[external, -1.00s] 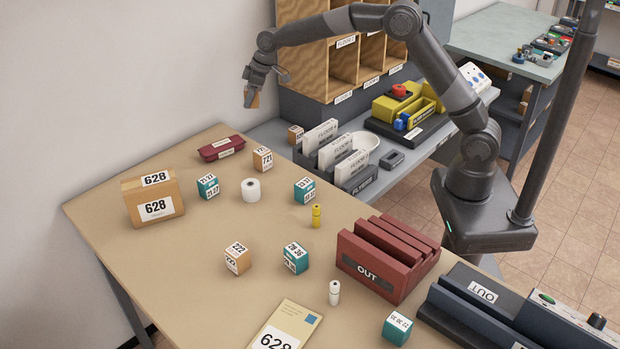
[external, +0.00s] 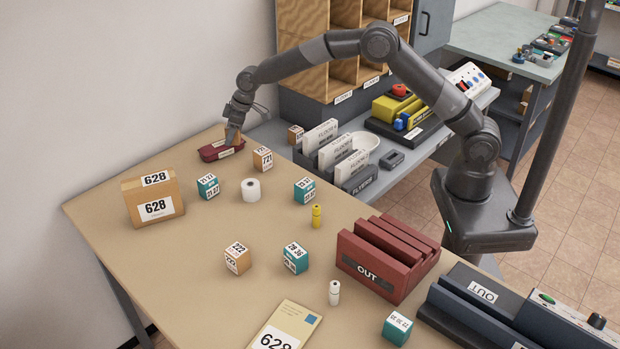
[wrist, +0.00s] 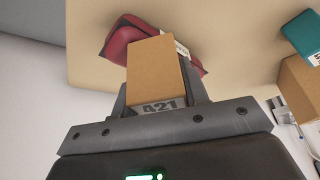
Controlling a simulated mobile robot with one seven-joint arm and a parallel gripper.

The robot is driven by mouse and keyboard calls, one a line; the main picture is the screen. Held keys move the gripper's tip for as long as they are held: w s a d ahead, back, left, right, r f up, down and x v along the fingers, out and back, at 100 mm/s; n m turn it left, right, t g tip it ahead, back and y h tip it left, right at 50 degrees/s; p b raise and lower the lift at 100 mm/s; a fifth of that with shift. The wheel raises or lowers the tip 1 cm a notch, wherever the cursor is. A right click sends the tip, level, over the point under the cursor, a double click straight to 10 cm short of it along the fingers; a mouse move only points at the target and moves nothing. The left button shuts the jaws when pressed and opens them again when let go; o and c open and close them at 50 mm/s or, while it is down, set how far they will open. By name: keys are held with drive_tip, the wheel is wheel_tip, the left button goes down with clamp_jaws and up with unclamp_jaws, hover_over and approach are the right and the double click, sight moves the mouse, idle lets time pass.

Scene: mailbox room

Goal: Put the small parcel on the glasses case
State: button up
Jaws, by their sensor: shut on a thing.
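The glasses case (external: 209,153) is dark red and lies at the far end of the tan table. It also shows in the wrist view (wrist: 121,35), behind the parcel. My gripper (external: 233,138) is over the right part of the case, pointing down. It is shut on the small parcel, a brown box whose label ends in 421, seen between the fingers in the wrist view (wrist: 155,75). The parcel is over or on the case; whether it touches the case I cannot tell. In the external view the fingers mostly hide the parcel.
A box labelled 721 (external: 263,159) stands just right of the case. A teal box (external: 208,186), a white roll (external: 251,190) and the large 628 parcel (external: 153,198) stand nearer. A wall is behind the case; the wooden pigeonholes (external: 307,65) rise behind to the right.

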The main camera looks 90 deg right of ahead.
drive_tip(key=o, duration=1)
drive_tip(key=shift+f, duration=0.1)
drive_tip(key=v, duration=1.2)
drive_tip(key=s+a+r, duration=0.7)
drive_tip(key=s+r, duration=0.2)
drive_tip(key=s, duration=0.1)
drive_tip(key=s+a+r, duration=0.2)
drive_tip(key=s+a, duration=0.1)
drive_tip(key=s, duration=0.3)
drive_tip(key=s+a+r, duration=0.2)
drive_tip(key=s, duration=0.5)
drive_tip(key=s+a+f, duration=0.2)
drive_tip(key=s, duration=1)
drive_tip(key=s+a+f+t, duration=0.1)
drive_tip(key=s+a+f, duration=0.1)
drive_tip(key=s, duration=1)
drive_tip(key=shift+s+a+f, duration=0.25)
drive_tip(key=shift+a+f, duration=0.15)
drive_tip(key=shift+a, duration=0.25)
